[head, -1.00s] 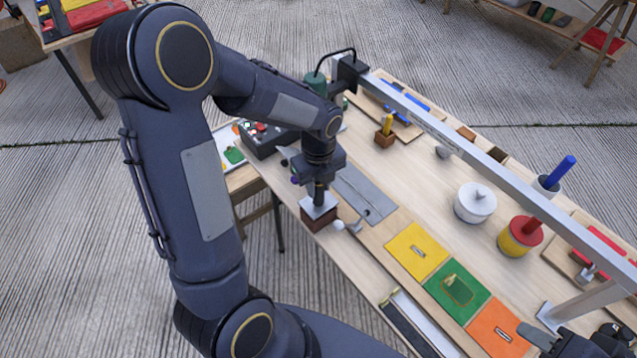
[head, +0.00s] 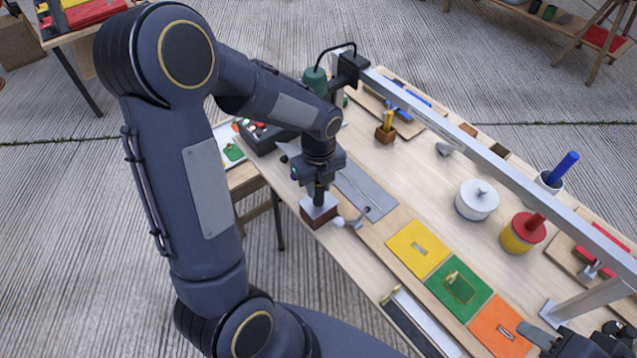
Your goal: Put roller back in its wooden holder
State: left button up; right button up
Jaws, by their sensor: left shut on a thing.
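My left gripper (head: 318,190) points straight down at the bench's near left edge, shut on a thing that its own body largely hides. Just below it is a brown wooden block (head: 319,217) with a pale grey plate (head: 318,206) on top. I cannot tell for certain whether this block is the holder, or whether the held thing touches it. The roller is not clearly recognisable. A smaller brown block with a yellow piece (head: 386,131) stands farther back. My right gripper (head: 541,338) is partly in view at the lower right; its jaw opening is unclear.
A white-knobbed lever (head: 347,222) sits close beside the brown block. A long grey metal beam (head: 480,153) crosses above the bench. Yellow (head: 408,258), green (head: 470,302) and orange (head: 497,342) panels lie along the near side. A white lidded jar (head: 477,202) stands in the middle.

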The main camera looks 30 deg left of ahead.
pick_arm(q)
jog(key=o, duration=1.1)
jog(key=shift+c, duration=0.2)
jog(key=shift+o, duration=0.3)
jog(key=o, duration=0.6)
jog(key=shift+r+p, duration=3.45)
jog(key=shift+r, duration=0.6)
